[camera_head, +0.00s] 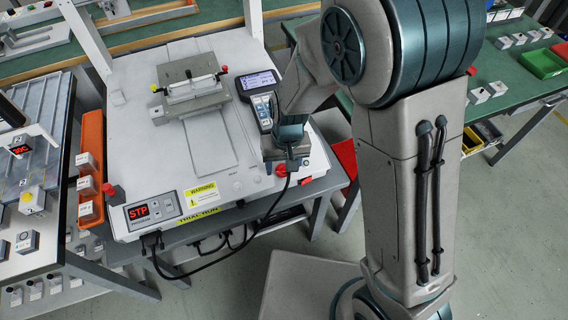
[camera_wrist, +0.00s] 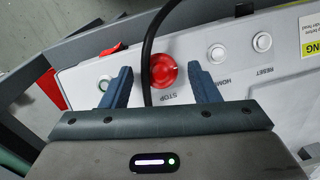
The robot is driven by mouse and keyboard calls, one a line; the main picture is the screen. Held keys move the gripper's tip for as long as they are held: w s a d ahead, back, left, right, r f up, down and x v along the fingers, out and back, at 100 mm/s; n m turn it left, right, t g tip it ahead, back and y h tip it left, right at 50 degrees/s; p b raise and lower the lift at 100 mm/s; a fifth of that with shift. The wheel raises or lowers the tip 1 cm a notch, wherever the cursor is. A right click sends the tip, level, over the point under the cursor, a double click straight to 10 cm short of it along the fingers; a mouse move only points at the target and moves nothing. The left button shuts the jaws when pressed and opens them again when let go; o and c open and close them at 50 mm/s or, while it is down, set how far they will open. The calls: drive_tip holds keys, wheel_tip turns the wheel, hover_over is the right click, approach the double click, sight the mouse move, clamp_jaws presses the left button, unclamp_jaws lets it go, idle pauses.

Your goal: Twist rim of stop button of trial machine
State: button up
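The trial machine (camera_head: 150,155) is a white bench unit with a red STP display (camera_head: 140,212) and a TRIAL-RUN label on its front. Its round red stop button (camera_wrist: 163,71) shows in the wrist view, above the printed word STOP. In the head view the red button (camera_head: 281,170) is partly visible beside my gripper (camera_head: 285,160). In the wrist view my gripper (camera_wrist: 159,68) is open. One blue finger is left of the button and the other right of it, with visible gaps on both sides. The depth between fingertips and button is hard to tell.
White HOME (camera_wrist: 217,54) and RESET (camera_wrist: 262,41) buttons lie right of the stop button. A black cable (camera_wrist: 148,50) runs close to its left side. A handheld pendant (camera_head: 259,97) and a clamp fixture (camera_head: 190,90) are on the machine. An orange bin (camera_head: 91,135) stands left.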

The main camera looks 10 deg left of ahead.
drive_tip(key=c, duration=0.8)
drive_tip(key=shift+m, duration=0.3)
drive_tip(key=m+b, duration=0.1)
drive_tip(key=m+y+b, duration=0.1)
drive_tip(key=m, duration=0.1)
drive_tip(key=shift+d+f+m+y, duration=0.1)
drive_tip(key=shift+d+m+y, duration=0.1)
drive_tip(key=shift+m+y, duration=0.1)
drive_tip(key=shift+d+m+y+b, duration=0.1)
drive_tip(key=shift+m+y+b, duration=0.45)
drive_tip(key=shift+m, duration=0.85)
